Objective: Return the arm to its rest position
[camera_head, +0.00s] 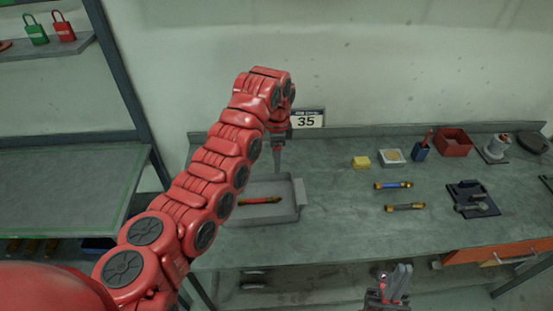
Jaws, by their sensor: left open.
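My left arm (208,185), red and jointed, rises from the lower left and reaches out over the workbench (345,235). Its gripper (278,165) points down above the back of a grey metal tray (262,217). The gripper is open and apart from the red stick-like item (260,201) that lies in the tray. Part of the gripper is hidden behind the forearm. My right gripper (395,285) shows at the bottom edge, in front of the bench, with its fingers upward. Its jaw opening is not clear.
On the bench to the right lie a blue-and-gold tool (393,185), a dark-and-gold tool (405,207), a yellow block (361,162), a red bin (454,142) and a black fixture (473,199). A shelf rack (65,190) stands at the left. The bench front is clear.

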